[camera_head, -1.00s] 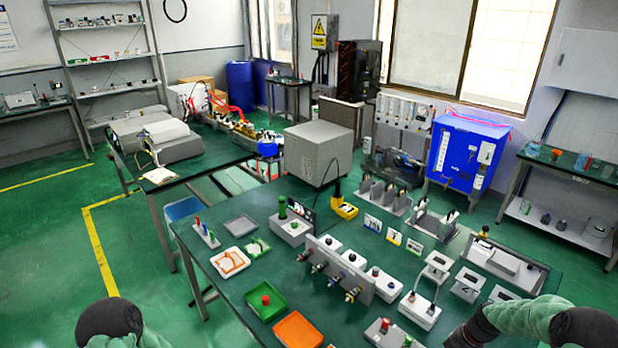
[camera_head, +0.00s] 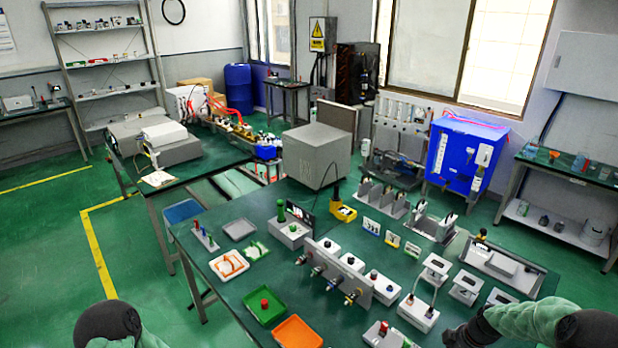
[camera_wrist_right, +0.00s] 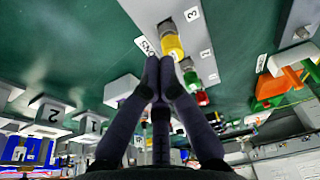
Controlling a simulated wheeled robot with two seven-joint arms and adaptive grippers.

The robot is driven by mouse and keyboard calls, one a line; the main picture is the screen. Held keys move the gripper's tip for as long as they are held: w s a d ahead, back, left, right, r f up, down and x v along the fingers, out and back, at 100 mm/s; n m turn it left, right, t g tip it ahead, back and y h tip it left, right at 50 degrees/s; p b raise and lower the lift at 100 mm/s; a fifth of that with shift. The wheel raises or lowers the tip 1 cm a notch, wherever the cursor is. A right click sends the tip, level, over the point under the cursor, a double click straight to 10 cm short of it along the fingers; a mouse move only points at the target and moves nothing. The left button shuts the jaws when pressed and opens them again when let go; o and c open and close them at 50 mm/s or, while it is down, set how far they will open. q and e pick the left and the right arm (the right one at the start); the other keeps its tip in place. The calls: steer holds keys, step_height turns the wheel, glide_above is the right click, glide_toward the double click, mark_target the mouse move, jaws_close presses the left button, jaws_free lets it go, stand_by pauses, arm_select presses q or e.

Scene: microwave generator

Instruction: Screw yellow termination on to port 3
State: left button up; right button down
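A grey upright panel (camera_head: 335,271) with a row of ports stands on the green table. In the right wrist view a yellow termination (camera_wrist_right: 172,46) sits at the metal connector beside the label 3 (camera_wrist_right: 192,14). Whether it is fully threaded cannot be told. It also shows at the panel's near end in the head view (camera_head: 351,298). My right gripper (camera_wrist_right: 159,63) has its dark fingertips close together just beside the yellow termination. They show nothing clearly held between them. My right arm enters the head view at lower right. My left arm shows at lower left, its gripper out of view.
Green and red terminations (camera_wrist_right: 202,98) sit along the same panel. A green tray (camera_head: 264,306) and an orange tray (camera_head: 297,333) lie left of the panel. Several small numbered stands (camera_head: 435,270) are to its right. A grey box (camera_head: 316,155) stands behind.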

steer(key=shift+m, duration=0.4)
steer(key=shift+s+d+b+x, duration=0.2)
steer(key=shift+b+x, duration=0.5)
steer(key=shift+x, duration=0.4)
steer(key=shift+s+d+b+x, duration=0.1)
steer(key=shift+d+b+x, duration=0.1)
steer(key=shift+b+x, duration=0.75)
steer(key=shift+s+d+b+x, duration=0.2)
steer(key=shift+b+x, duration=0.25)
steer(key=shift+x, duration=0.85)
steer(key=shift+f, duration=0.15)
steer(key=shift+w+a, duration=0.1)
steer(key=shift+a, duration=0.2)
